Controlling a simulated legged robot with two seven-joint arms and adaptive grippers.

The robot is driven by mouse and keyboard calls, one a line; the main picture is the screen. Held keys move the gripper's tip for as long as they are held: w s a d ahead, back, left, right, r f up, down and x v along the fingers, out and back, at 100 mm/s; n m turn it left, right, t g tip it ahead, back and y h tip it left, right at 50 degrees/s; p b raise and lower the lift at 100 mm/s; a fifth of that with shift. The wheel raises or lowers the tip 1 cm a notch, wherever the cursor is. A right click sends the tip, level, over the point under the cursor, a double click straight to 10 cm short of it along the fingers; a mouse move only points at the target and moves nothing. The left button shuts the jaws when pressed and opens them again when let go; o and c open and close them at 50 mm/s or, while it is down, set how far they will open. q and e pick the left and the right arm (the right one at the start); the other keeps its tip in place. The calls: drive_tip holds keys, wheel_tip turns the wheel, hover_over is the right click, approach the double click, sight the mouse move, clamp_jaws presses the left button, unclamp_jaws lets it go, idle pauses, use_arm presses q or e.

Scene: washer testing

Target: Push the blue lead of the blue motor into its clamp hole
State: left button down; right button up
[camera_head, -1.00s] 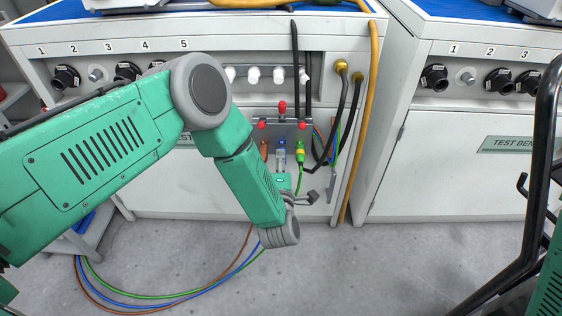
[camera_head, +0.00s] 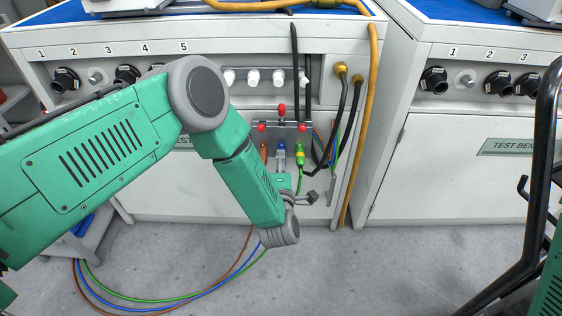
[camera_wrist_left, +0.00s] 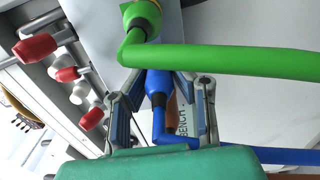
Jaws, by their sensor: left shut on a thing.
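My left gripper (camera_head: 281,157) is shut on the blue lead (camera_head: 281,146) just below the clamp block (camera_head: 296,129) with red levers. In the left wrist view my left gripper (camera_wrist_left: 160,90) has its fingers on either side of the blue plug (camera_wrist_left: 158,82), which points toward the block. The blue wire (camera_wrist_left: 285,156) bends off to the right. The plug's tip and the clamp hole are hidden, so I cannot tell how deep it sits. My right gripper is out of view.
The green lead's yellow-green plug (camera_head: 299,151) stands right beside the blue one, its cable (camera_wrist_left: 230,60) crossing in front in the wrist view. The brown lead (camera_head: 264,151) is at the left. Black and yellow cables (camera_head: 374,90) hang on the right.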

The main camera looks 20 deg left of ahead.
use_arm(q)
drive_tip(key=shift+w+a+r, duration=0.2)
drive_tip(key=shift+w, duration=0.35)
idle(0.4)
drive_tip(key=c, duration=1.3)
unclamp_jaws()
drive_tip(key=shift+f, duration=0.15)
drive_tip(key=shift+o, duration=0.2)
drive_tip(key=shift+s, duration=0.1)
drive_tip(key=p+v, duration=0.3)
drive_tip(key=v, duration=0.4)
